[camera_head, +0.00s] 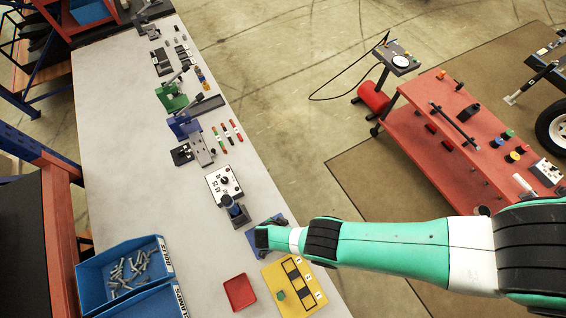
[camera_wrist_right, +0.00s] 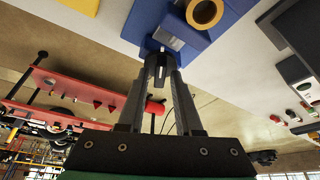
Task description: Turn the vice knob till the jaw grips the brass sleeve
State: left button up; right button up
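The blue vice (camera_head: 281,219) is on the bench near its right edge, mostly hidden under my right gripper (camera_head: 262,238) in the head view. In the right wrist view, the vice (camera_wrist_right: 143,22) carries a light grey jaw block (camera_wrist_right: 169,38) and the brass sleeve (camera_wrist_right: 205,12), a ring seen end-on at the top edge. A strip of blue shows between block and sleeve; contact cannot be judged. The dark knob (camera_wrist_right: 157,66) sticks out from the vice. My right gripper's fingers (camera_wrist_right: 160,78) lie on both sides of it, with no clear gap. My left gripper is not in view.
A yellow board (camera_head: 311,300) and a red tray (camera_head: 240,292) lie near the vice. A dark blue cylinder on a stand (camera_head: 236,211) and a grey knob panel (camera_head: 213,184) stand behind it. Blue bins (camera_head: 92,275) are at left. The bench's left middle is clear.

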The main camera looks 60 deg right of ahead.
jog(key=shift+o, duration=0.7)
jog(key=shift+r+p, duration=0.35)
jog(key=shift+r, duration=0.05)
jog(key=p+v, duration=0.8)
jog(key=v, duration=0.3)
jog(key=shift+a+f, duration=0.15)
